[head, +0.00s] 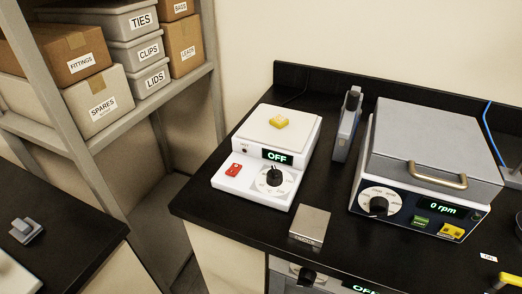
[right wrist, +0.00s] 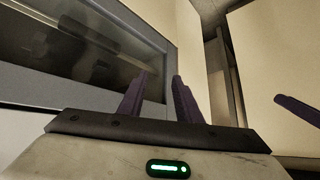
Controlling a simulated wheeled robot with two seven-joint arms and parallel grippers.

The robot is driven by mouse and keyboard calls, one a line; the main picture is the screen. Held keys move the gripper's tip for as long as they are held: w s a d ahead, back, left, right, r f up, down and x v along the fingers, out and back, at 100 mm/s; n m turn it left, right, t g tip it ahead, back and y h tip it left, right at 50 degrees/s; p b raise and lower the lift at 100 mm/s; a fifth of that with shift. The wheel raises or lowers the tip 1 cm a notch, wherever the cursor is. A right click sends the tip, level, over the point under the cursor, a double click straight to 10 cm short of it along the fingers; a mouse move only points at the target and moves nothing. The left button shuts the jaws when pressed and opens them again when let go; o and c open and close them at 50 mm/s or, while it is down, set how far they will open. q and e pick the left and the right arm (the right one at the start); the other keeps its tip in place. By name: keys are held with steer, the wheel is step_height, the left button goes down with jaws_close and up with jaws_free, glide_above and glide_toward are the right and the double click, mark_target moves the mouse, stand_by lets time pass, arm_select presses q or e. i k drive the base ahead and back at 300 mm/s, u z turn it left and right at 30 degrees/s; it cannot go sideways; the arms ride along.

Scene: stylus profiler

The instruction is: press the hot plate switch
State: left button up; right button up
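The hot plate (head: 255,187) is a white unit on the black bench in the head view. Its display (head: 278,157) reads OFF. A red switch (head: 234,170) sits on the left of its front panel, with a black knob (head: 273,177) to the right. A yellow piece (head: 279,121) rests on its top plate. My right gripper (right wrist: 160,75) shows only in the right wrist view, its purple fingers apart with nothing between them. A similar purple finger (right wrist: 297,108) at that view's right edge seems to be part of my left gripper; its opening is hidden. Neither gripper is at the switch.
A metal block (head: 309,226) lies in front of the hot plate. A grey stand (head: 347,125) and a lidded unit reading 0 rpm (head: 430,150) stand to the right. An oven-like window (right wrist: 85,50) is close in the right wrist view. Shelves with boxes (head: 100,105) are at left.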

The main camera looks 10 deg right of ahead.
mark_target(233, 170)
steer(key=z, duration=1.45)
steer(key=k, duration=0.85)
steer(key=u, duration=1.05)
steer(key=i, duration=0.5)
